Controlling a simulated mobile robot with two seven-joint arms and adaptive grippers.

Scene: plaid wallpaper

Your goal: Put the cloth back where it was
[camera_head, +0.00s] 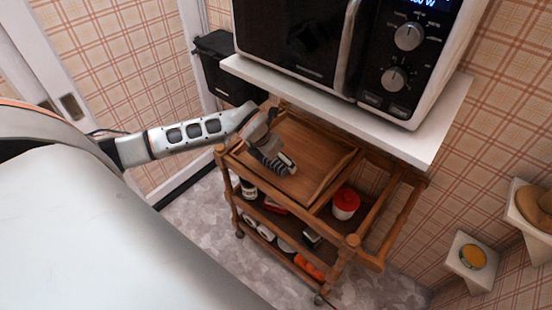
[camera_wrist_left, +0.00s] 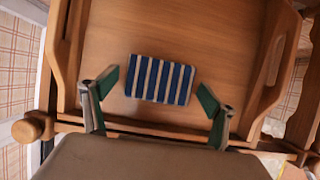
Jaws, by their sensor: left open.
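The cloth (camera_wrist_left: 159,80) is a small folded piece with blue and white stripes. It lies flat on the wooden top of the cart (camera_wrist_left: 200,35) in the left wrist view. In the head view the striped cloth (camera_head: 270,161) shows partly beside my gripper on the cart's tray top (camera_head: 313,150). My left gripper (camera_wrist_left: 156,97) is open, with one finger on each side of the cloth and a gap to each. It also shows in the head view (camera_head: 277,164), over the cart top. My right gripper is not in view.
A microwave (camera_head: 330,45) stands on a white shelf (camera_head: 436,130) just above and behind the cart. A red-lidded jar (camera_head: 346,203) stands right of the tray. Lower shelves hold several items. A black bin (camera_head: 222,70) is behind left. Small wall shelves (camera_head: 472,262) are at right.

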